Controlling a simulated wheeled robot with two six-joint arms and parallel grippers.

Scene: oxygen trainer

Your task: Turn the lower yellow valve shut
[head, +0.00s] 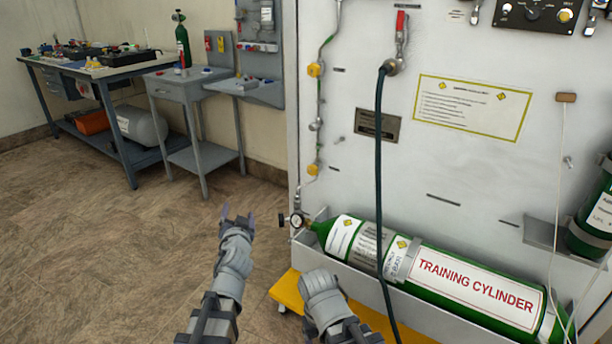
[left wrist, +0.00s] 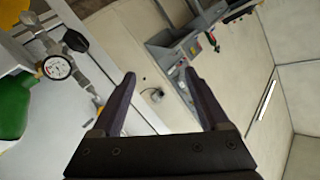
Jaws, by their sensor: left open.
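The lower yellow valve (head: 313,169) sits on a thin pipe at the left edge of the white panel (head: 350,210), in the head view. A second yellow valve (head: 315,70) is higher on the same pipe. My left gripper (head: 238,215) is open and empty, to the left of and below the lower valve, apart from it. In the left wrist view its two fingers (left wrist: 158,75) are spread with nothing between them. I cannot make out the lower valve in that view. A link of my right arm shows in the head view, but no right fingers show.
The green training cylinder (head: 475,290) lies along the panel's foot, its gauge (head: 297,220) sticking out near my left gripper. The gauge also shows in the left wrist view (left wrist: 57,67). A dark hose (head: 379,180) hangs down the panel. Open floor (head: 120,250) lies left.

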